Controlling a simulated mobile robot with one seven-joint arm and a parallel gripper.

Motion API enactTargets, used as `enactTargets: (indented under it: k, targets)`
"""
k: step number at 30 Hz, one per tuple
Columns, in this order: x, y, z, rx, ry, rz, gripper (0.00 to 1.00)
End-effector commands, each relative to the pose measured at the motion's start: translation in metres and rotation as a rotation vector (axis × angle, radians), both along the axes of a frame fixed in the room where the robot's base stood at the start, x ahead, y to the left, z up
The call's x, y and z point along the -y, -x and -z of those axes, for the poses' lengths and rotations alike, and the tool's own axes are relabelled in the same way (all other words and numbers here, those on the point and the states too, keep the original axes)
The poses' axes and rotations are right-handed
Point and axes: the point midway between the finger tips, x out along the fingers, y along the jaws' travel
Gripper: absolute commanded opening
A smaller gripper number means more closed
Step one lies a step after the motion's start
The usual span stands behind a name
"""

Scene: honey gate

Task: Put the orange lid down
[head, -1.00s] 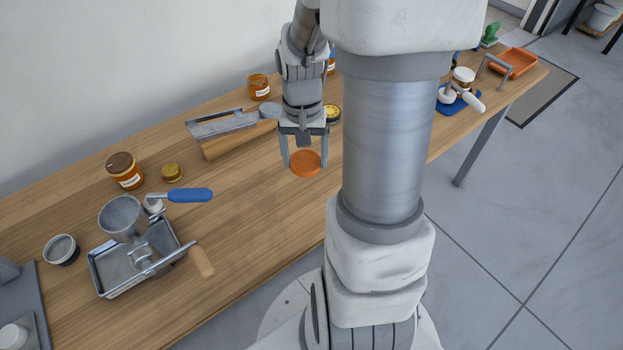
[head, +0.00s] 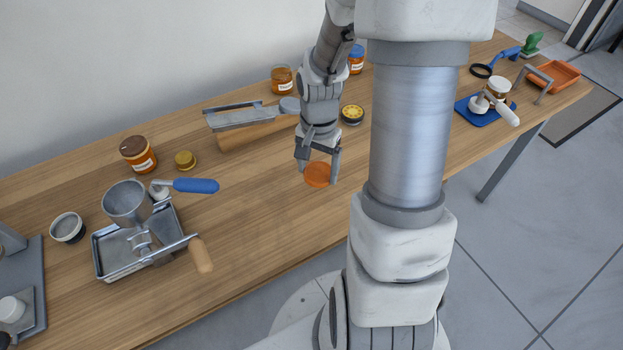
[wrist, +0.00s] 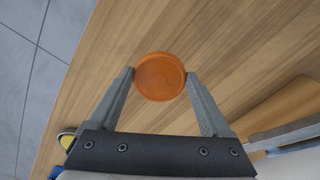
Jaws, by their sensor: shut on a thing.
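The orange lid (head: 318,175) is a round, flat disc held between the two fingertips of my gripper (head: 317,172). In the wrist view the lid (wrist: 160,76) sits between the fingertips (wrist: 160,78), its broad face toward the camera, with wood all round it. My gripper is shut on it at opposite sides of its rim. The lid is over the bare front part of the wooden table (head: 255,215). I cannot tell whether its underside touches the tabletop.
A metal tray (head: 105,262) with a funnel (head: 128,203) stands left, beside a blue-handled tool (head: 195,185). Honey jars (head: 138,154) and (head: 282,79) stand farther back. A yellow-topped round thing (head: 352,114) is behind my gripper. Bare wood surrounds the lid.

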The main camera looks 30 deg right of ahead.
Motion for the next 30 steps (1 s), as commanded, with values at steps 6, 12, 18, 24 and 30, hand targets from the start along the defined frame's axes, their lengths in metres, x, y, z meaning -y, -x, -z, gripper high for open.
enactTargets:
  k: [6,12,18,24,30]
  targets:
    - [-0.007,-0.014,0.011,0.001,0.001,0.000,0.32]
    - [-0.007,-0.014,0.036,-0.003,0.000,0.000,0.32]
    - [-0.007,-0.014,0.050,0.001,0.001,0.000,0.32]
    - [-0.007,-0.014,0.050,0.001,0.001,0.000,0.32]
    - [-0.007,-0.014,0.053,0.001,0.001,-0.001,0.99]
